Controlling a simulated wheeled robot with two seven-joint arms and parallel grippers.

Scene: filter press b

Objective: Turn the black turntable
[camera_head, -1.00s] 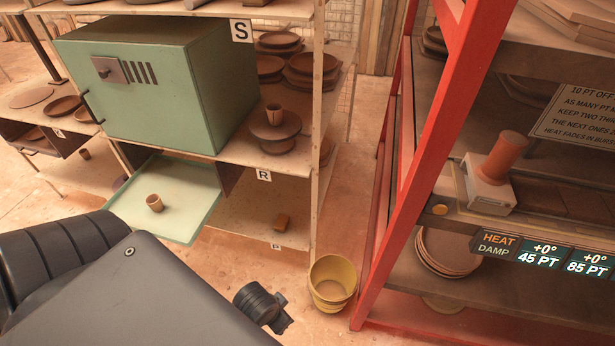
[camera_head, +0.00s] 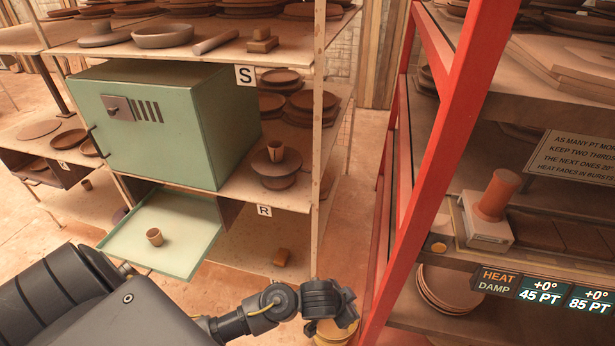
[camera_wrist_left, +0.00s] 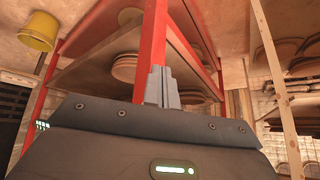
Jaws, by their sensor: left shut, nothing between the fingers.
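A dark round turntable (camera_head: 276,181) stands on the shelf board above the R label, right of the green cabinet. A small brown cup (camera_head: 276,151) stands on its disc. My left arm comes in from the lower left, and its dark wrist end is in front of the yellow bucket, below and apart from the turntable. The left gripper (camera_wrist_left: 161,86) shows in the left wrist view with its fingers together and empty, in front of a red post. I cannot make out the turntable in that view. My right gripper is in neither view.
The green cabinet (camera_head: 165,125) stands left of the turntable. A pale green tray (camera_head: 185,262) with a cup is below it. A wooden post (camera_head: 317,110) and a red rack frame (camera_head: 440,150) rise to the right. The yellow bucket (camera_head: 335,330) is partly hidden.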

